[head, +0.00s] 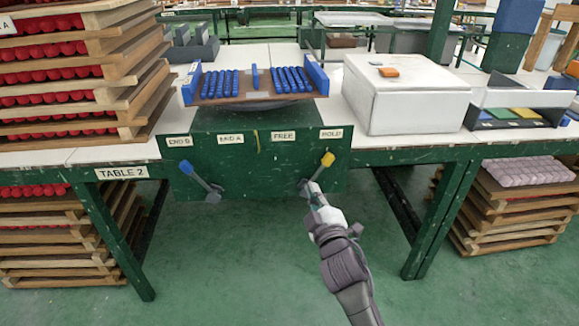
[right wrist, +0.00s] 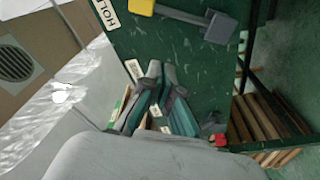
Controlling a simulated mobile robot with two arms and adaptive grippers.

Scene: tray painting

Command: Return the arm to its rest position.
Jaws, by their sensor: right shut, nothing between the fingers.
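My right gripper (head: 312,190) reaches in from the lower right of the head view, in front of the green panel (head: 262,180) under the table edge. Its fingers are shut with nothing between them; they also show in the right wrist view (right wrist: 163,74). The tips appear close to the base of the yellow-knobbed lever (head: 327,160). In the right wrist view this lever's grey end (right wrist: 219,27) lies apart from the fingers. My left gripper is not in view.
A blue-knobbed lever (head: 187,168) is on the panel's left. Above, a tray (head: 243,98) holds rows of blue pieces. A white box (head: 405,95) stands on the right. Racks of red pieces (head: 60,70) stack at left. The green floor (head: 240,270) in front is clear.

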